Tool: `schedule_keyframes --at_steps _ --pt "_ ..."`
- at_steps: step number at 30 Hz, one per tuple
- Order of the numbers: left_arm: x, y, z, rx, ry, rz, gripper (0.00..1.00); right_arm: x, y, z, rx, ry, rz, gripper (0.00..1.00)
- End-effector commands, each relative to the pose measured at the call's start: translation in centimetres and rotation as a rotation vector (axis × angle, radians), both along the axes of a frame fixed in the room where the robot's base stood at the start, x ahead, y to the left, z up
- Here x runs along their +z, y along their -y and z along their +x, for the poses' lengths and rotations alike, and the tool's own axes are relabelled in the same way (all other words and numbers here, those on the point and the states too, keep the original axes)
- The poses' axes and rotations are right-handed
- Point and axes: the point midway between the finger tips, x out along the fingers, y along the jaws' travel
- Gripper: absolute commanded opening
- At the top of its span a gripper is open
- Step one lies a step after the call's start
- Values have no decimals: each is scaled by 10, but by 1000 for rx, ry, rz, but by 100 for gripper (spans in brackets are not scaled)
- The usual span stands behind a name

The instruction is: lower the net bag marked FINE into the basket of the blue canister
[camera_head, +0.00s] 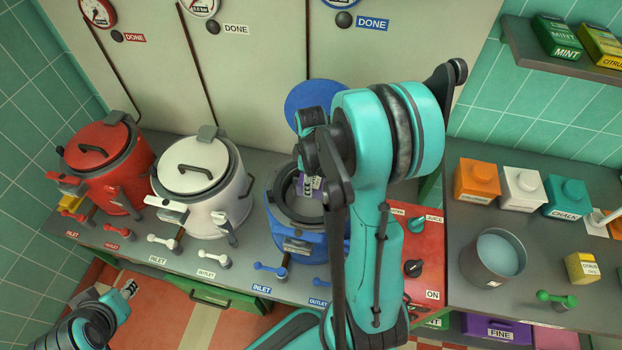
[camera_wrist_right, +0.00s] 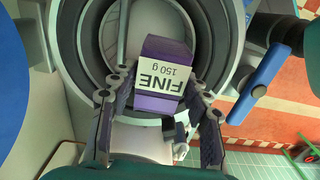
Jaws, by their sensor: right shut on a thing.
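The basket inside is largely hidden by bag and gripper.
A white canister (camera_head: 213,218) and a red canister (camera_head: 133,180), both lidded, stand left of the blue one. Blue inlet (camera_head: 272,270) and outlet handles sit at its front. Right, a dark counter holds a grey pot (camera_head: 476,268) and coloured boxes.

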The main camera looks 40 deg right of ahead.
Motion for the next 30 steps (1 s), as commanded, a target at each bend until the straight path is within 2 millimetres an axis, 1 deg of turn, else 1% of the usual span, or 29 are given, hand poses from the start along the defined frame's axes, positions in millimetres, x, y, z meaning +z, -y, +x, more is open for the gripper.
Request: schedule_keyframes --at_steps 1,3,15,18,22,30 --pt "-11 0 0 0 0 0 34 -11 0 0 0 0 0 14" --pt "-19 0 0 0 0 0 34 -20 0 0 0 0 0 14" --pt "-63 0 0 0 0 0 34 -70 0 0 0 0 0 14" --pt "-71 0 0 0 0 0 34 -79 0 0 0 0 0 14" --pt "-76 0 0 0 0 0 34 -84 0 0 0 0 0 14" --pt "-75 0 0 0 0 0 34 -83 0 0 0 0 0 14"
